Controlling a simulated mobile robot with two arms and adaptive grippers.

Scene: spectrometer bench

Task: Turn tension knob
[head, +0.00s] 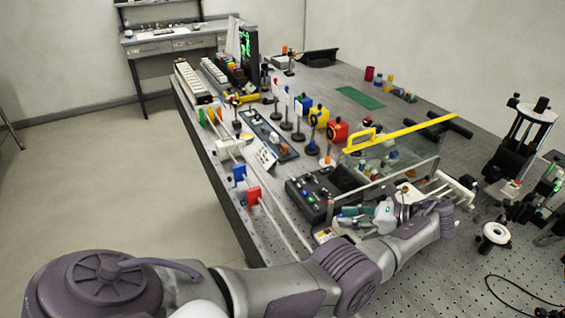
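I cannot tell for sure which part is the tension knob. A white ring-shaped piece (494,236) stands on the bench at the right, to the right of my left gripper. A black control box (312,197) with small knobs on top sits left of the gripper. My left arm reaches in from the lower left across the bench. My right gripper is out of view.
A yellow handle bar (400,132) tops a clear panel. Colored optics mounts, including a red block (337,130), line the bench's left side. Black stages (518,140) stand at right, and a cable (520,290) lies at lower right. A green mat (360,97) lies farther back.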

